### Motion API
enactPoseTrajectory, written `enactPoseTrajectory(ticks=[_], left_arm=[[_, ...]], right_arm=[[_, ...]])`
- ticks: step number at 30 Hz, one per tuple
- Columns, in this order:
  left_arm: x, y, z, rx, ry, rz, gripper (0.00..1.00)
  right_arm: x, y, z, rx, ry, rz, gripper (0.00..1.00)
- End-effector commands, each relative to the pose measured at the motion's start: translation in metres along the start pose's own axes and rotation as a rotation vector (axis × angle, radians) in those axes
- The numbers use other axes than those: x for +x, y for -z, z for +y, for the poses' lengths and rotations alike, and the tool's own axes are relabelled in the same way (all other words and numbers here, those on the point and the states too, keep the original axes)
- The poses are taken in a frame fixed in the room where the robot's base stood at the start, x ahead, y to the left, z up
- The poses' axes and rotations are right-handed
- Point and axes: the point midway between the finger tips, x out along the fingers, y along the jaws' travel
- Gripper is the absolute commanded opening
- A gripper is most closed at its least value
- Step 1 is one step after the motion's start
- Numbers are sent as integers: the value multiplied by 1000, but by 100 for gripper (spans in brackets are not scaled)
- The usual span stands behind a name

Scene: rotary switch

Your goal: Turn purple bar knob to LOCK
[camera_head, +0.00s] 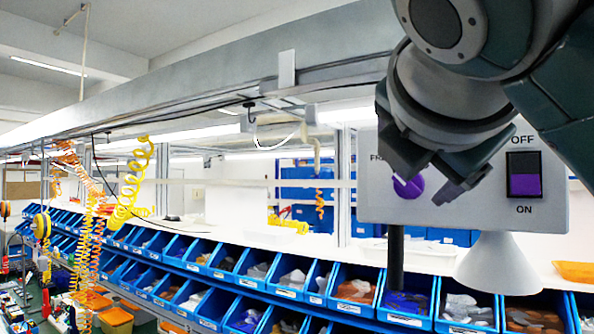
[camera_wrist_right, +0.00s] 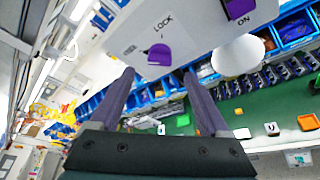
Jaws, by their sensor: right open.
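The purple knob (camera_head: 410,187) is on the front of a light grey panel (camera_head: 450,213), partly hidden by my right gripper in the head view. In the right wrist view the knob (camera_wrist_right: 159,55) is a half-round purple shape just beyond the fingertips. The word LOCK (camera_wrist_right: 163,21) is printed above it there. A label beginning with FR sits left of the knob in the head view, mostly covered. My right gripper (camera_head: 433,172) is open in front of the knob; its fingers (camera_wrist_right: 158,76) are apart with nothing between them. My left gripper is not in view.
A purple rocker switch (camera_head: 524,175) marked OFF and ON sits right of the knob on the same panel. A white cone (camera_head: 504,266) and a dark post (camera_head: 396,258) are below the panel. Rows of blue bins (camera_head: 262,265) stand behind.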

Motion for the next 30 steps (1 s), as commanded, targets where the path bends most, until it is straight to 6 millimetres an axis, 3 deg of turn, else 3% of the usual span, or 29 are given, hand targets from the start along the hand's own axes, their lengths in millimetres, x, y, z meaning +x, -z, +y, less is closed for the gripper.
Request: enactPoseTrajectory(ticks=[1,3,9,21,30], left_arm=[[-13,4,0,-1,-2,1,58],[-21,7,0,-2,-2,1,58],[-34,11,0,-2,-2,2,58],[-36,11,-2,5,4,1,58],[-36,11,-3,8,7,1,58]], right_arm=[[9,-5,2,-4,10,1,80],[22,-5,3,-3,8,0,80],[48,-3,2,0,3,1,80],[58,0,0,3,0,2,80],[58,0,0,3,0,2,46]])
